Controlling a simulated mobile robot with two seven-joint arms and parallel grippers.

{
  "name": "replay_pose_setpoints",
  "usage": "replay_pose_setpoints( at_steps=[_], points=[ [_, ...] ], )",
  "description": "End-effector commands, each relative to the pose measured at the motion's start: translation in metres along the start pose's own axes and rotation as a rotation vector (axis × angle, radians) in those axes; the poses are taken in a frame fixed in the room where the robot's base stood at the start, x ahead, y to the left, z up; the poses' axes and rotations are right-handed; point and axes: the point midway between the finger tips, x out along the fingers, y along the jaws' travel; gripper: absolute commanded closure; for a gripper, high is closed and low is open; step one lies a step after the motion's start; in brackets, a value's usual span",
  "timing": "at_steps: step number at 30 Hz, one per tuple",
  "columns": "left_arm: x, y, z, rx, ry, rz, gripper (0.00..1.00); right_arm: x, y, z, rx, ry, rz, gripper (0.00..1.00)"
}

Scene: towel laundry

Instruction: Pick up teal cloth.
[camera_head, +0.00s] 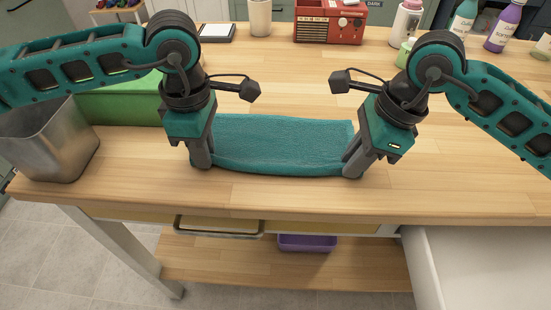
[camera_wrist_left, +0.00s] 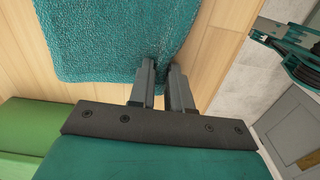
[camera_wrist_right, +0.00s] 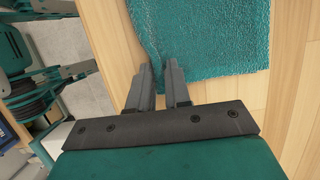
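The teal cloth (camera_head: 275,145) lies on the wooden table between my two grippers, its near edge slightly curved. My left gripper (camera_head: 202,164) points down at the cloth's near left corner. In the left wrist view its fingers are close together with the bunched corner of the cloth (camera_wrist_left: 115,40) between the tips. My right gripper (camera_head: 354,170) is at the near right corner. In the right wrist view its fingers are also close together, with the cloth's (camera_wrist_right: 205,40) gathered edge between the tips.
A metal bin (camera_head: 45,140) and a green box (camera_head: 118,105) stand left of the cloth. The wooden table (camera_head: 290,205) is bare in front. A purple bin (camera_head: 306,242) sits on the lower shelf.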

Motion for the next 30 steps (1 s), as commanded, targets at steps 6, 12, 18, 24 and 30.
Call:
replay_pose_setpoints(
  at_steps=[6,12,18,24,30],
  points=[
    [0.002,-0.001,0.000,0.001,0.002,-0.006,0.95,0.003,0.002,-0.001,0.001,0.004,0.008,0.95],
    [0.002,-0.001,0.000,0.001,0.002,-0.006,1.00,0.003,0.002,-0.002,0.001,0.005,0.009,1.00],
    [0.003,-0.002,0.000,0.000,0.003,-0.006,1.00,0.003,0.002,-0.002,0.001,0.005,0.009,1.00],
    [0.002,-0.002,-0.001,0.000,0.003,-0.006,1.00,0.002,0.002,-0.001,0.002,0.005,0.009,1.00],
    [-0.007,-0.001,0.000,0.000,0.002,-0.005,1.00,-0.006,0.002,0.001,0.002,0.005,0.008,1.00]
  ],
)
